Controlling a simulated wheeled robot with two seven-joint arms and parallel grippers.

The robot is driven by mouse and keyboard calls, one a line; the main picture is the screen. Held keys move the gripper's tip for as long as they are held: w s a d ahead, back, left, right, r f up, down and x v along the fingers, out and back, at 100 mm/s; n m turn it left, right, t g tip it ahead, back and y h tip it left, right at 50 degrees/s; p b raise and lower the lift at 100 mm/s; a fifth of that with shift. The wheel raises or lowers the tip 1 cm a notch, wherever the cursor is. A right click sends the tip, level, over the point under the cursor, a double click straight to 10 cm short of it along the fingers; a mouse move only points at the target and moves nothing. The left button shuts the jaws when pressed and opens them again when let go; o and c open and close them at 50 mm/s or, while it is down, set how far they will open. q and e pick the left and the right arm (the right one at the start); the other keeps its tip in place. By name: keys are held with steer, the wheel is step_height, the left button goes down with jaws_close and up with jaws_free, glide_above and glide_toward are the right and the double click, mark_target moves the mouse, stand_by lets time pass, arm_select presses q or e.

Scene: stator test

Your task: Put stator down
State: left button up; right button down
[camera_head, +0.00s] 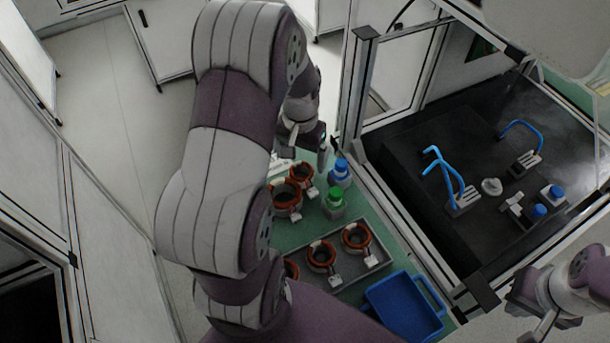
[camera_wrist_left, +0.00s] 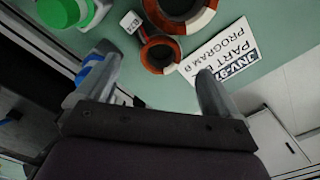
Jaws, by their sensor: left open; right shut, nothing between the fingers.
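In the head view, an orange-and-dark ring-shaped stator (camera_head: 302,175) stands on the green table, beside a larger stator (camera_head: 287,200). My left gripper (camera_head: 308,148) is just beyond them, partly hidden by my own arm. In the left wrist view, the smaller stator (camera_wrist_left: 158,54) with its white tagged block lies between and ahead of the open fingers (camera_wrist_left: 155,66); no grip on it shows. The larger stator (camera_wrist_left: 182,10) is just behind it, cut by the frame edge. My right gripper (camera_head: 538,318) is shut and empty at the lower right.
A grey tray (camera_head: 345,277) holds several stators. A blue bin (camera_head: 403,308) stands in front of it. Green-capped (camera_head: 334,200) and blue-capped (camera_head: 341,172) bottles stand near the left gripper. A printed label card (camera_wrist_left: 228,55) lies beside the stator. The framed black fixture table (camera_head: 440,190) is at right.

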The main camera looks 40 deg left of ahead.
mark_target(301, 170)
arm_select(q)
step_height(301, 170, down, 6)
steer(key=shift+a+r, duration=0.1)
steer(key=c, duration=1.5)
step_height(301, 170, up, 10)
steer(key=shift+r, duration=0.1)
